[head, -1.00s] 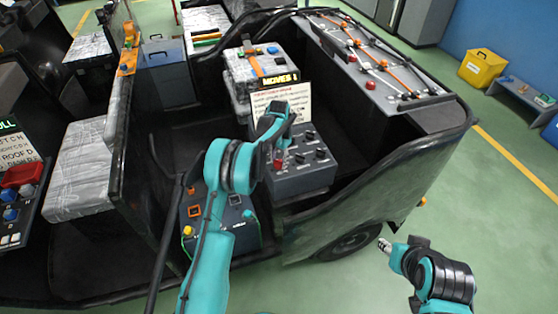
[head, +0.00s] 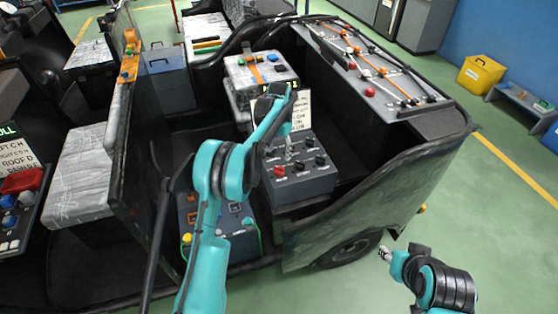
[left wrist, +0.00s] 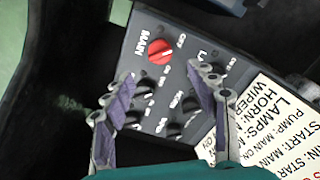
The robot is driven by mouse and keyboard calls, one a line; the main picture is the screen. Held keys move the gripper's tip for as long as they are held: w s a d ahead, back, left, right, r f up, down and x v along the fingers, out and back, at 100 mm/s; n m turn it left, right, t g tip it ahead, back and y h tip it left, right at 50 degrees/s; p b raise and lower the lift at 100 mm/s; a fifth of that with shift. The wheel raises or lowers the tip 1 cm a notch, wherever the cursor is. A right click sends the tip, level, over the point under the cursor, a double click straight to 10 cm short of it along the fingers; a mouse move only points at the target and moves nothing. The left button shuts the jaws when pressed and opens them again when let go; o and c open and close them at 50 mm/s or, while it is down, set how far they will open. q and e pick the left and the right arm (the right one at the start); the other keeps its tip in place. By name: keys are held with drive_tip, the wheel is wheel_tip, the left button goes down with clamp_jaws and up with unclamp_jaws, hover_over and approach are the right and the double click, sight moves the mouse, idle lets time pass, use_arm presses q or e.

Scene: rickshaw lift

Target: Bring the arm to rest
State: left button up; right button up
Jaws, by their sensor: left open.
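My left gripper (head: 288,145) points down above the grey control box (head: 310,186) in the vehicle. In the left wrist view its two fingers (left wrist: 160,88) are spread with nothing between them. The red MAIN knob (left wrist: 160,52) shows beyond the fingertips, with several black knobs beside it. In the head view the red knob (head: 279,171) is at the box's left end, clear of the fingers. My right gripper (head: 385,253) is low at the right, beside the vehicle's rear wheel; its jaws are too small to read.
A printed sign (head: 301,110) stands just behind the control box, close to my left wrist. The dark vehicle side wall (head: 385,190) and a partition (head: 135,170) flank the left arm. A yellow bin (head: 480,74) stands far right. Green floor (head: 500,230) is free at the right.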

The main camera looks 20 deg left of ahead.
use_arm(q)
drive_tip(key=shift+r, duration=1.2)
drive_tip(key=shift+r, duration=0.1)
